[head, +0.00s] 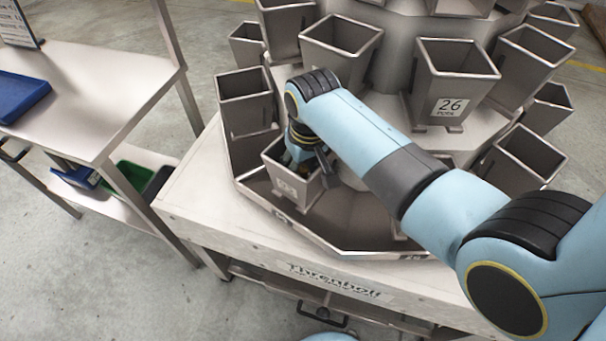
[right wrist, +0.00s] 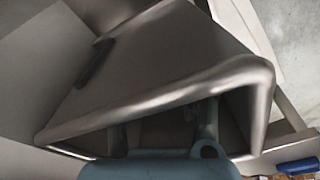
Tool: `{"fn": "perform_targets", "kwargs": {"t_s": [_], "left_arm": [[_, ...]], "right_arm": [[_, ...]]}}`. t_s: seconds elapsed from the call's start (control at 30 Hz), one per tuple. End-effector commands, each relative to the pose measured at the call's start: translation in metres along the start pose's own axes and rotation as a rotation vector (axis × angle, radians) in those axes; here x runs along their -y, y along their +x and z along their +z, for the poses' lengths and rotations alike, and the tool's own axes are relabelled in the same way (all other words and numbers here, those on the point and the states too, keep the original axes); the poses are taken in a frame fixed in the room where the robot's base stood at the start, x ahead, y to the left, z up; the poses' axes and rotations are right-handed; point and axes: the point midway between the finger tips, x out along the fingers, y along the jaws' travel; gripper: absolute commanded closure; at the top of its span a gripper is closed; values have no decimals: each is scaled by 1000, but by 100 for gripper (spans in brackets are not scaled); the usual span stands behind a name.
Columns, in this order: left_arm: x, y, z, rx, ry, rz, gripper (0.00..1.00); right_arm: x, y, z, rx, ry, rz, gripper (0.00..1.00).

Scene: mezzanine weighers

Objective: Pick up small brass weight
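No small brass weight shows in either view. My right gripper (head: 303,157) reaches down into a steel bucket (head: 290,188) on the lower front ring of the weigher. In the right wrist view the bucket's rim (right wrist: 190,92) crosses close in front. The gripper's fingers (right wrist: 163,125) go past the rim into the dark inside. The fingertips and whatever lies in the bucket are hidden, so I cannot tell whether it grips anything. My left gripper is not in view.
Several steel buckets, one labelled 26 (head: 454,85), ring the weigher close around my right arm. A steel table (head: 110,85) with a blue tray (head: 18,97) stands at the left. A green bin (head: 122,178) sits on its lower shelf. The floor at lower left is clear.

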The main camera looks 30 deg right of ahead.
Motion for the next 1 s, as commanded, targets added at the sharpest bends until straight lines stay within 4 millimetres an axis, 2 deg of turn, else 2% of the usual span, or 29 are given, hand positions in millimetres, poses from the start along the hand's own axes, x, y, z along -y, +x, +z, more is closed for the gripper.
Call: {"fn": "perform_targets", "kwargs": {"t_s": [0.1, 0.37, 0.73, 0.87, 1.0], "left_arm": [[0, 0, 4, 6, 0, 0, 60], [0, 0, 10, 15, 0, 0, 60], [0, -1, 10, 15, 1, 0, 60], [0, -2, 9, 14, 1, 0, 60], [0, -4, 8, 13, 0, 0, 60]], "right_arm": [[0, 0, 0, 0, 0, 0, 67], [0, -1, 0, 0, 0, 0, 100], [0, -4, -1, -1, 0, 0, 100], [0, -22, -5, -4, 1, -1, 100], [0, -52, -9, -5, 1, -1, 100]]}}
